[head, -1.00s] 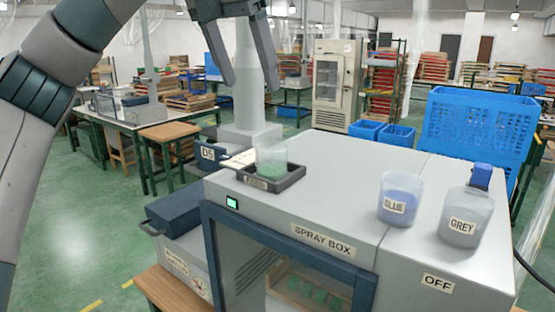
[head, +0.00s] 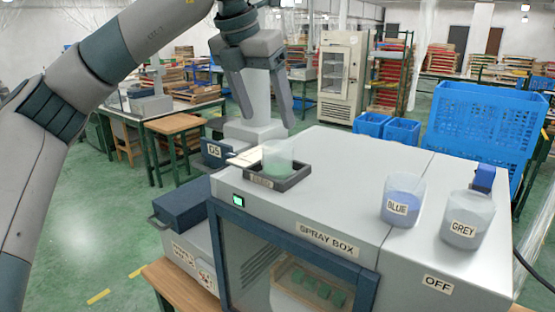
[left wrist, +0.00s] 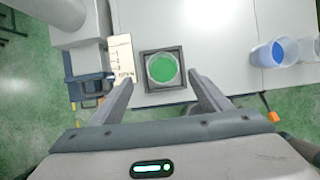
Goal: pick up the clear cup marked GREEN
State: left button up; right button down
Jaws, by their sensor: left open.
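No marking can be read on the cup itself. My left gripper (head: 268,120) is open and empty, pointing down above and slightly behind the cup in the head view. In the left wrist view the green cup (left wrist: 162,69) lies ahead, roughly centred between the open fingers (left wrist: 160,90), with nothing touching it. My right gripper is not in view.
The BLUE cup (head: 402,200) and GREY cup (head: 467,218) stand on the right of the spray box (head: 350,200). A pale card (left wrist: 122,60) lies beside the tray's left side. A blue crate (head: 480,125) stands behind. The box top between tray and BLUE cup is clear.

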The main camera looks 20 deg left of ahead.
aim_at(278, 145)
pick_arm(q)
jog(key=shift+p+x, duration=0.55)
jog(key=shift+x, duration=1.65)
jog(key=p+x, duration=0.2)
jog(key=x, duration=0.1)
jog(key=p+x, duration=0.1)
jog(key=shift+s+d+f, duration=0.15)
jog(key=shift+d+f, duration=0.05)
jog(key=shift+f, duration=0.45)
jog(key=shift+c, duration=0.7)
jog(key=c, duration=1.2)
jog(key=shift+r, duration=0.2)
